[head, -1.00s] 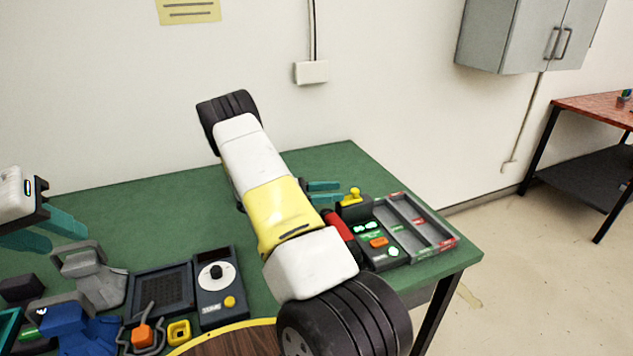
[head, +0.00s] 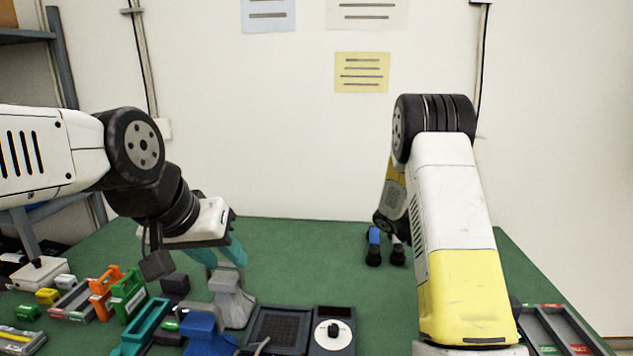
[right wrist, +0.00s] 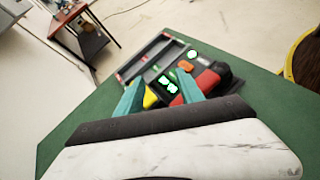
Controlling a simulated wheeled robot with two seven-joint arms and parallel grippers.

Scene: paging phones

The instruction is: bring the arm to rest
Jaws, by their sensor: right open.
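My left gripper (head: 221,252) comes in from the left in the head view. Its two teal fingers are apart and hang beside a grey stand (head: 232,300), with nothing seen between them. My right arm (head: 450,215) reaches over the bench in the head view, and its gripper is hidden there. In the right wrist view my right gripper (right wrist: 160,76) is open, its teal fingers pointing at a dark panel (right wrist: 172,76) with lit buttons. A yellow part (right wrist: 150,98) shows between the fingers, not gripped. A red handset-like part (right wrist: 208,80) lies just beyond the right-hand finger.
A dial unit (head: 333,330), a dark grille unit (head: 280,328) and a blue object (head: 205,332) stand along the front. Orange (head: 104,290) and green (head: 129,293) holders are at left. A grey divided tray (head: 560,330) is at right.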

